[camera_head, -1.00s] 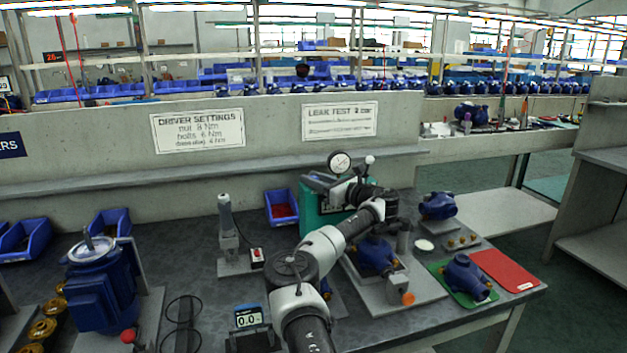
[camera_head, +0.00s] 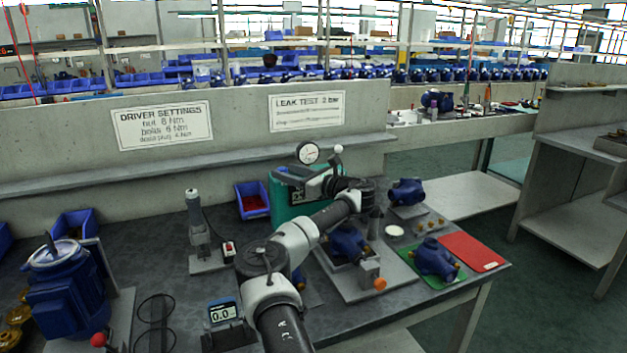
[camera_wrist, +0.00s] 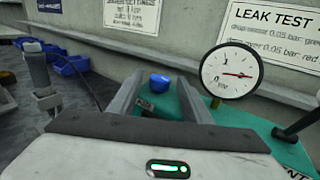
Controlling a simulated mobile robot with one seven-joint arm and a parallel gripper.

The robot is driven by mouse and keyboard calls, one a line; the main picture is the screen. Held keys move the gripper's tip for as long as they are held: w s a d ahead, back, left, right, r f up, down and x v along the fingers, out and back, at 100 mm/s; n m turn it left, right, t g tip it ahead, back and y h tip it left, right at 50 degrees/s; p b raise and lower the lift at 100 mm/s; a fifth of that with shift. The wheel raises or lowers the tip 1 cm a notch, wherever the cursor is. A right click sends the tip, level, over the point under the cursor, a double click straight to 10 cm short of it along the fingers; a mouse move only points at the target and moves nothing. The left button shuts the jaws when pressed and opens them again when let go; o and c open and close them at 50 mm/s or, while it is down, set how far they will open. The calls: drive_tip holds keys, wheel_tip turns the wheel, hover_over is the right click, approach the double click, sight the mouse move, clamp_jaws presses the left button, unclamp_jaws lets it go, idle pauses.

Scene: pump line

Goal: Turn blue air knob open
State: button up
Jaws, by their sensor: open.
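The blue air knob (camera_wrist: 160,82) is a small round blue cap on the teal leak-test box (camera_wrist: 180,108). In the wrist view it shows between and beyond the two grey fingers of my gripper (camera_wrist: 157,88). The fingers are open on either side of its line, with a gap visible; I cannot tell whether the tips reach around it. In the head view my gripper (camera_head: 290,177) is over the teal box (camera_head: 287,205), and the knob is hidden there. A round pressure gauge (camera_wrist: 231,74) stands right of the knob, and also shows in the head view (camera_head: 308,152).
A black handle (camera_wrist: 298,124) sticks out right of the gauge. A driver on a stand (camera_head: 197,225) and a blue bin of red parts (camera_head: 252,200) stand left of the box. Blue pump bodies (camera_head: 436,258) and a red mat (camera_head: 472,251) lie to the right.

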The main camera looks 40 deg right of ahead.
drive_tip(key=p+v, duration=0.9)
drive_tip(key=v, duration=0.6)
drive_tip(key=shift+r, duration=0.1)
